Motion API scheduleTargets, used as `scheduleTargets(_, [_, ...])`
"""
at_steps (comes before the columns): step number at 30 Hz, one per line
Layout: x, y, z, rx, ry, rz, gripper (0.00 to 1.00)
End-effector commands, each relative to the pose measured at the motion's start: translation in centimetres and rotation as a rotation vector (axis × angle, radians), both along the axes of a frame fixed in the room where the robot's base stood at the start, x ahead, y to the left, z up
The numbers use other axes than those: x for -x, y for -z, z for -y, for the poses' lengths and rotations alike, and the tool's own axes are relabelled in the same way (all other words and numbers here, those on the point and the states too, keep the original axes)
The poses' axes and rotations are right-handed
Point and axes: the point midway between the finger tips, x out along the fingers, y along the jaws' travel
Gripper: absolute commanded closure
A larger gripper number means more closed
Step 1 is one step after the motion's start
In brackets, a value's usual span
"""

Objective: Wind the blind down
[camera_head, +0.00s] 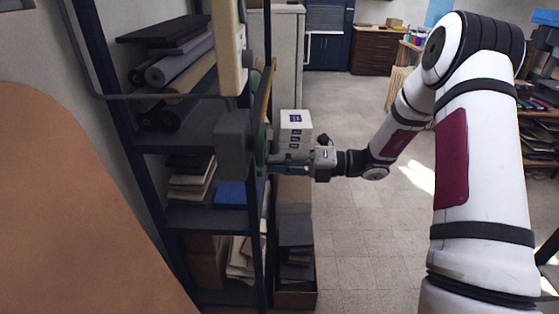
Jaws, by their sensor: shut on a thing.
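A grey box (235,143) with a green wheel-like part (260,139) on its right side is mounted in front of the dark shelving; it looks like the blind's winder. My gripper (272,163) reaches in from the right and is shut on the winder's handle at the lower right of the green part. The fingers and handle overlap, so the exact grip is hard to see. A cream upright piece (228,45) stands above the box. I cannot tell whether it belongs to the blind, and no blind cloth is clearly visible.
Dark shelving (190,139) with rolls and stacked folders stands close on the left. White boxes (296,128) sit just behind my gripper, above an open carton (296,298) of dark folders. The tiled floor (370,240) is clear in the middle. A brown cabinet (376,50) stands far back.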

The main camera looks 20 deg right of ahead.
Motion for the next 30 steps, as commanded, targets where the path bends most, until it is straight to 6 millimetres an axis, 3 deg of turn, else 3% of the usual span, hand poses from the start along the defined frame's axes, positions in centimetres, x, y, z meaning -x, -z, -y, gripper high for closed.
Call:
scheduleTargets(15, [1.0,-1.9,-0.3,-0.135,-0.002,-0.407,1.0])
scheduleTargets(30, [1.0,-2.5,-0.3,-0.183,0.0,-0.555,1.0])
